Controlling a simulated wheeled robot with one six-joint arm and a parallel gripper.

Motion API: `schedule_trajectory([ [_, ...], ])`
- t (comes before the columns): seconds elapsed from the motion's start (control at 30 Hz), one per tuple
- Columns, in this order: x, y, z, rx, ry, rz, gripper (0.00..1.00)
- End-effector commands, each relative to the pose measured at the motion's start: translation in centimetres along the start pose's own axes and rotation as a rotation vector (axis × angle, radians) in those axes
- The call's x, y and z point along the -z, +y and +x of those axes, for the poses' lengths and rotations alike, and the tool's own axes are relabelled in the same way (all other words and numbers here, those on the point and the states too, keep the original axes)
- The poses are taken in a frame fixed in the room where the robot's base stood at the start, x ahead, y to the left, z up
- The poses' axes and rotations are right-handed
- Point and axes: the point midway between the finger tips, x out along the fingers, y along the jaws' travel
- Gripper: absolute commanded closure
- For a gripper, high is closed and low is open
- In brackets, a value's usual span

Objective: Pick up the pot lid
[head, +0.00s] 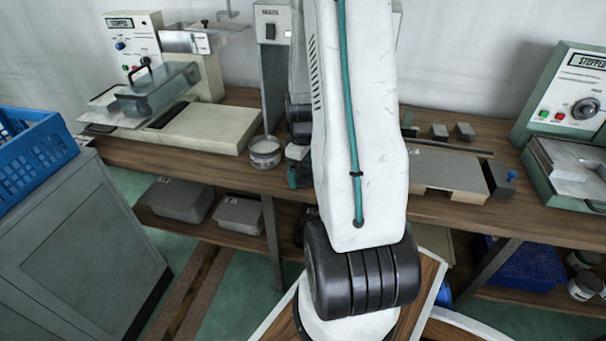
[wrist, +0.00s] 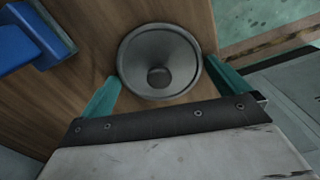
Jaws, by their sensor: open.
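The pot lid (wrist: 180,42) is a round grey disc with a raised rim and a dark round knob in its middle. It lies on a brown wooden surface (wrist: 90,35) in the wrist view. My gripper (wrist: 161,70) is open, with its two teal fingers at the left and right of the lid's near part. The lid is between the fingertips in the picture; I cannot tell whether they touch it or how high they are above the wood.
A blue object (wrist: 28,42) stands left of the lid. The wood ends at the right, with green floor (wrist: 245,22) beyond. A grey cabinet (head: 85,245) with a blue crate (head: 35,160) stands left.

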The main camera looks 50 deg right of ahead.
Motion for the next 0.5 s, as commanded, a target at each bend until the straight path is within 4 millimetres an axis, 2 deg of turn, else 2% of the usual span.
schedule_trajectory([
  [0.07,0.0,0.01,-0.03,0.0,0.0,0.0,0.0],
  [0.17,-0.01,0.01,-0.04,0.0,0.0,0.0,0.22],
  [0.2,-0.01,0.01,-0.04,0.0,0.0,0.0,0.27],
  [0.5,0.0,0.01,-0.11,0.0,0.0,0.0,0.27],
])
